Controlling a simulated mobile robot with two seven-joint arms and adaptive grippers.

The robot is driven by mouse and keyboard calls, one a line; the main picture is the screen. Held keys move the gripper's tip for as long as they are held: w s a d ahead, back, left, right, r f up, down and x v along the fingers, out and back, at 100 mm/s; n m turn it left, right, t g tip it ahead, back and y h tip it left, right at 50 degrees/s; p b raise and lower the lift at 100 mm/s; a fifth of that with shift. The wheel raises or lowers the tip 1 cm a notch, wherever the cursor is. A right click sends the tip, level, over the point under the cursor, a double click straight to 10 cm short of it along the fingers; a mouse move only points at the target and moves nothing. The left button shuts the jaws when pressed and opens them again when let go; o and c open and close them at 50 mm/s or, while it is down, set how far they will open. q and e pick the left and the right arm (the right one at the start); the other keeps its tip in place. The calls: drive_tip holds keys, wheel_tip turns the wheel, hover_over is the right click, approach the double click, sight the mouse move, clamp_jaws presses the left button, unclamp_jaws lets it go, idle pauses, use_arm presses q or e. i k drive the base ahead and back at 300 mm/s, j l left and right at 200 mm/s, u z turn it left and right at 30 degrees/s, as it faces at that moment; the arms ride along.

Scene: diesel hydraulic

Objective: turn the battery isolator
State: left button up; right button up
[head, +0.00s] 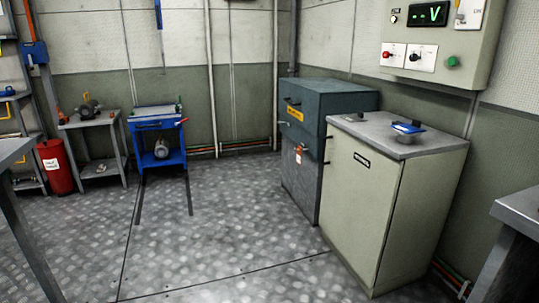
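A beige control panel (480,55) hangs on the wall at the upper right of the head view. It has a lit green display (428,14), a red knob (389,55) and a black rotary knob (414,57) on white plates, and a green button (452,62). A white switch plate with a handle (464,14) is partly cut off by the top edge. I cannot read which of these controls is the battery isolator. Neither of my grippers is in view.
Below the panel stands a beige cabinet (365,205) with a blue-topped item (408,128) on its top. A dark grey cabinet (335,100) stands behind it. A grey bench (520,212) is at the right edge. A blue cart (157,125) and a red bin (55,167) stand at the back left. The middle floor is clear.

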sight(386, 55)
drive_tip(key=i+z, duration=0.35)
drive_tip(key=i+j+z, duration=0.15)
drive_tip(key=i+z, duration=0.15)
drive_tip(key=i+j+z, duration=0.55)
drive_tip(key=i+j, duration=0.05)
drive_tip(key=j, duration=0.05)
